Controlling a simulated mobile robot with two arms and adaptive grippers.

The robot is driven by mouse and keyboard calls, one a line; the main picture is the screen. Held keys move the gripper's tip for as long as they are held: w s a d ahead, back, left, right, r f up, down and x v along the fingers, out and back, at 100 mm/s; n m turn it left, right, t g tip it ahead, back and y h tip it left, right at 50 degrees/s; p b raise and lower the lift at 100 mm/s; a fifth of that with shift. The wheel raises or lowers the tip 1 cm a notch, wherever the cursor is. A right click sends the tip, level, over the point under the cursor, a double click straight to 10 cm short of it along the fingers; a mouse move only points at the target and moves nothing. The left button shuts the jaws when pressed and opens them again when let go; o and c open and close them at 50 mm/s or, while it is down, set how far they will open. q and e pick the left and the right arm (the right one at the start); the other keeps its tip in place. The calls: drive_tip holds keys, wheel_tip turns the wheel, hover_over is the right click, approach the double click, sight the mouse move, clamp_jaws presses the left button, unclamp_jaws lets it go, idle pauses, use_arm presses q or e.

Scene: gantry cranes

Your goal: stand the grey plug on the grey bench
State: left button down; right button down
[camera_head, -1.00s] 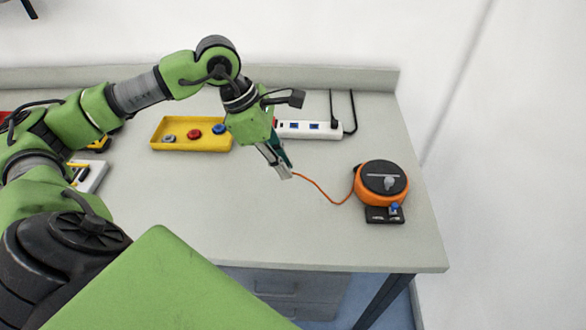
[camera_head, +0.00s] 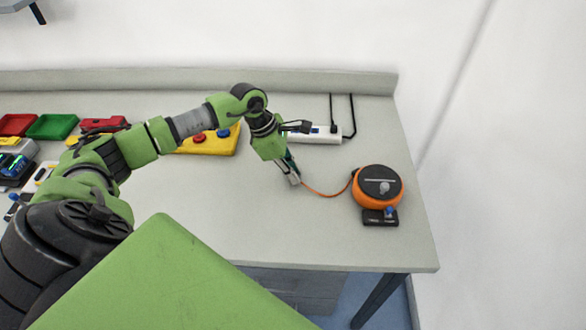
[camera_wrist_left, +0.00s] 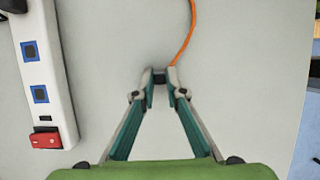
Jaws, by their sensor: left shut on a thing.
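My left gripper (camera_head: 294,181) is shut on the plug, at the end of a thin orange cord (camera_head: 325,195). In the left wrist view the fingertips (camera_wrist_left: 160,76) pinch the small dark grey plug (camera_wrist_left: 160,78), mostly hidden between them. The cord leaves it toward the top of that view. The grey bench (camera_head: 220,220) lies beneath the gripper, with bare surface around it. I cannot tell whether the plug touches the bench. The cord runs right to an orange reel (camera_head: 379,187) with a dark top. My right gripper is not in view.
A white power strip (camera_head: 320,136) lies behind the gripper; it also shows in the left wrist view (camera_wrist_left: 45,70). Red (camera_head: 17,124) and green (camera_head: 52,126) trays stand at the far left. The bench front is clear.

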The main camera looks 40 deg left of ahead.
use_arm(q)
drive_tip(key=shift+f, duration=0.1)
drive_tip(key=shift+f+b, duration=0.15)
drive_tip(key=shift+b, duration=0.15)
drive_tip(key=c, duration=2)
unclamp_jaws()
drive_tip(key=shift+c, duration=0.2)
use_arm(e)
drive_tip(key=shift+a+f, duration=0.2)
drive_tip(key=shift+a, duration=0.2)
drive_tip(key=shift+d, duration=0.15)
